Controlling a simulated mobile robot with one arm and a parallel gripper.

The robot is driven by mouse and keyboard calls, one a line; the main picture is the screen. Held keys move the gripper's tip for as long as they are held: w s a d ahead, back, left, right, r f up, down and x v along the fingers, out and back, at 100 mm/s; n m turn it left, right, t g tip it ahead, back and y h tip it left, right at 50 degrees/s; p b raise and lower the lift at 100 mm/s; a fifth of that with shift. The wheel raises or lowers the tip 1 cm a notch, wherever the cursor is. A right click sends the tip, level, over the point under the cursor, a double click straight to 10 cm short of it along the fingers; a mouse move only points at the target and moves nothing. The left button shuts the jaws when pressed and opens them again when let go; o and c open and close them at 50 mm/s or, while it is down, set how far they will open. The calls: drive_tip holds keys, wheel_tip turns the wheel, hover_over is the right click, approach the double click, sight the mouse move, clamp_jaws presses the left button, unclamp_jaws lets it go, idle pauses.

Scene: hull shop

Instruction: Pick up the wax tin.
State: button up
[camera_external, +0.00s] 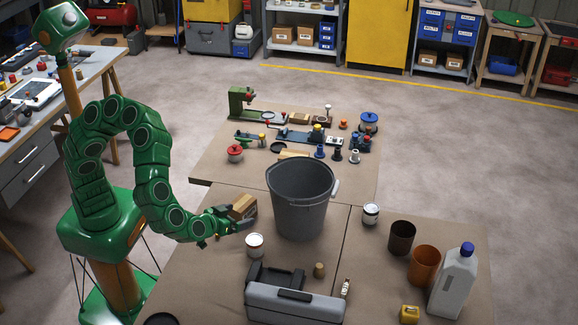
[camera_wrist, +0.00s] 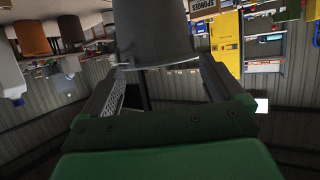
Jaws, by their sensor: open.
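Two small tins stand on the workbench, and I cannot read which is the wax tin. One white-lidded tin (camera_external: 255,246) is just in front of and right of my gripper, near the grey bucket. My gripper (camera_external: 246,225) is left of the bucket, low over the bench. Its jaws are open and empty in the wrist view (camera_wrist: 158,75), with the bucket (camera_wrist: 152,35) beyond them. No tin is clear between the fingers.
The tall grey bucket (camera_external: 299,205) stands close to my gripper. A cardboard box (camera_external: 242,206) is right behind the gripper. A grey toolbox (camera_external: 294,300) lies in front. A brown cup (camera_external: 401,238), an orange cup (camera_external: 424,266) and a grey jug (camera_external: 454,283) stand at right.

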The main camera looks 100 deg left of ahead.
approach(255, 243)
drive_tip(key=a, duration=0.2)
drive_tip(key=a+f, duration=0.1)
drive_tip(key=a, duration=0.1)
drive_tip(key=shift+f, duration=0.2)
drive_tip(key=shift+d+f+x, duration=0.1)
drive_tip(key=shift+f+x, duration=0.15)
drive_tip(key=shift+x, duration=1.05)
drive_tip(key=shift+d+f+x, duration=0.15)
drive_tip(key=shift+f+x, duration=0.05)
drive_tip(key=shift+x, duration=1.15)
drive_tip(key=shift+d+f+x, duration=0.1)
drive_tip(key=shift+f+x, duration=0.15)
drive_tip(key=shift+x, duration=1.05)
drive_tip(key=shift+w, duration=0.1)
drive_tip(key=c, duration=1.3)
drive_tip(key=shift+o, duration=0.2)
drive_tip(key=shift+r, duration=0.1)
